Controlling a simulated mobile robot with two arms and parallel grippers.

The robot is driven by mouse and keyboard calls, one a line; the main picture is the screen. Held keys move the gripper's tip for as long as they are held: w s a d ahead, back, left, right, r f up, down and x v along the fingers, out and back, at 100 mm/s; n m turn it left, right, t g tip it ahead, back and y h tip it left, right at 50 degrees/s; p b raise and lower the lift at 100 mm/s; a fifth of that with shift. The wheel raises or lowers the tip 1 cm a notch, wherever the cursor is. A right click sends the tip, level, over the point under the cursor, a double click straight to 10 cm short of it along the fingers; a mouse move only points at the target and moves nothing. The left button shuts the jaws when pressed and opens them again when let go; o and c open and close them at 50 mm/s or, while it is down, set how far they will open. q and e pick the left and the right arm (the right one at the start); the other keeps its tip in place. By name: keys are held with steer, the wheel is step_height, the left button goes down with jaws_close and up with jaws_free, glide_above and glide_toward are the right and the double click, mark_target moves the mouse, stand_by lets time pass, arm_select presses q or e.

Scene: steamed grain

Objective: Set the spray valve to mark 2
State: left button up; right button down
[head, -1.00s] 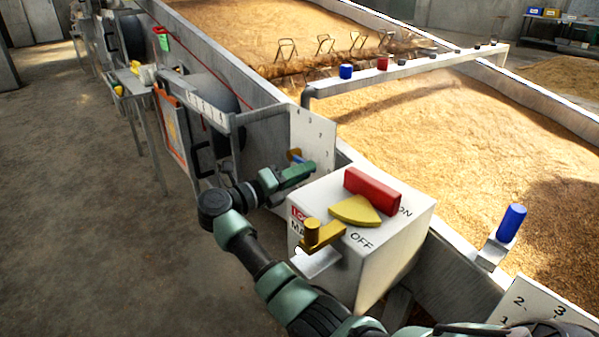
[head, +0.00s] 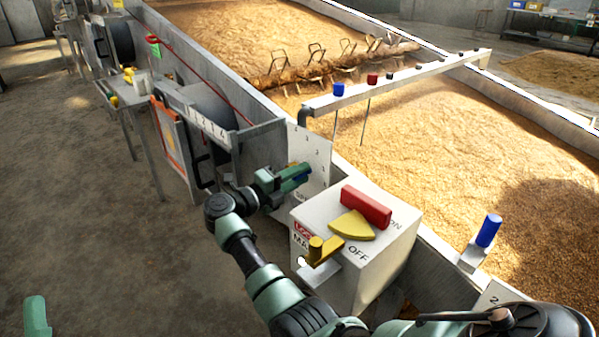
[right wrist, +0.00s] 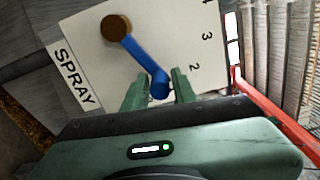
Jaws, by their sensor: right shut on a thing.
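The spray valve plate (head: 318,150) is a pale board on the trough's side. In the right wrist view the plate (right wrist: 85,60) carries the word SPRAY and marks 2, 3 and 4. A blue lever (right wrist: 138,53) runs from a brown pivot (right wrist: 117,27) down and right, pointing below mark 2 (right wrist: 194,67). My right gripper (right wrist: 160,88) is shut on the lever's blue knob; the gripper (head: 297,177) hides most of the lever in the head view. A green piece, apparently my left gripper (head: 37,318), shows at the lower left edge; its jaw opening is not visible.
A white box (head: 345,240) with a red block (head: 366,206), a yellow pointer and a yellow handle (head: 322,250) stands close to my right forearm. A numbered panel (head: 205,122) is left of the plate.

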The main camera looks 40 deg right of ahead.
steer(key=shift+w+r+n+p, duration=0.25)
steer(key=shift+r+n+p, duration=0.15)
steer(key=shift+r+p, duration=0.15)
steer(key=shift+w+r+n+p, duration=0.25)
steer(key=shift+r+n+p, duration=0.2)
steer(key=shift+r, duration=0.1)
steer(key=shift+w+r+n+p, duration=0.4)
steer(key=shift+n+p, duration=0.4)
steer(key=shift+n, duration=0.05)
arm_select(q)
step_height(320, 180, down, 19)
steer(key=a+g+y, duration=0.2)
steer(key=g+y, duration=0.1)
steer(key=g, duration=0.8)
steer(key=shift+w+a+r+y, duration=0.2)
steer(key=shift+w+y, duration=0.15)
steer(key=shift+y, duration=0.05)
arm_select(e)
steer(key=c, duration=1.3)
jaws_free()
arm_select(q)
steer(key=shift+n, duration=0.3)
arm_select(e)
steer(key=shift+f, duration=0.2)
